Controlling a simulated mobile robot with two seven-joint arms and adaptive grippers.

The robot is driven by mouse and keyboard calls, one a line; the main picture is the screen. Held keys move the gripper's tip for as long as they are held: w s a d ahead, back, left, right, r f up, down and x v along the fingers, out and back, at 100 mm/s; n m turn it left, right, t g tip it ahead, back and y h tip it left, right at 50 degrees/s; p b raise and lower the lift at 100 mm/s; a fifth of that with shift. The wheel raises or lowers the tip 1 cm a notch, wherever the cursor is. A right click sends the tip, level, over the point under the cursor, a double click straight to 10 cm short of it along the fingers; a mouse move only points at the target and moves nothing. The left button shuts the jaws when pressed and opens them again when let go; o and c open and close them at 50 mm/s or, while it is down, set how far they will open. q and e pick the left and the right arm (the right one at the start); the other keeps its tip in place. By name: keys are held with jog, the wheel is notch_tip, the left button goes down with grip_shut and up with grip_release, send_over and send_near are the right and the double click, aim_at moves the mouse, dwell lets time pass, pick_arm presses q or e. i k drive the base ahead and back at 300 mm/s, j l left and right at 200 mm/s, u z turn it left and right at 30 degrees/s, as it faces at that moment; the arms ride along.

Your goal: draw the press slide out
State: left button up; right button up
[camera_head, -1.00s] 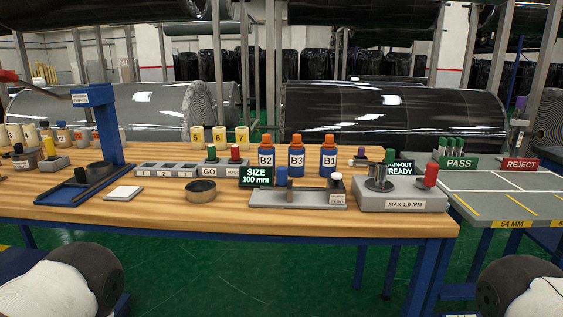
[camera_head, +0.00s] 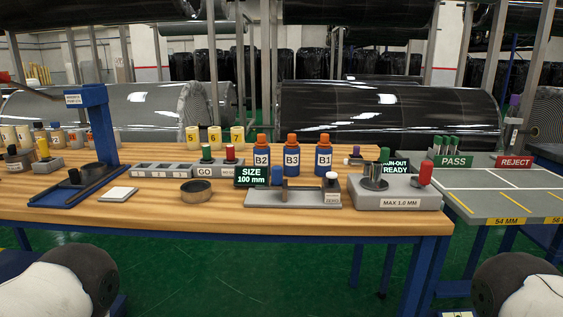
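The blue press (camera_head: 98,125) stands upright at the left of the wooden table, with a white label on its head. A low dark-blue slide or tray (camera_head: 48,200) lies at its foot and reaches toward the table's front edge. A dark round piece (camera_head: 93,171) sits at the press's base; I cannot tell exactly how it joins the slide. Neither gripper is in view. Only rounded white and dark parts of my arms show in the two lower corners, apart from the table.
A white square plate (camera_head: 118,194) and a metal ring (camera_head: 196,191) lie right of the slide. A size gauge (camera_head: 310,199), run-out device (camera_head: 398,196) and several orange-capped bottles (camera_head: 292,160) stand farther right. The front strip of the table (camera_head: 200,222) is clear.

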aim_at(91, 171)
jog(key=u, duration=1.25)
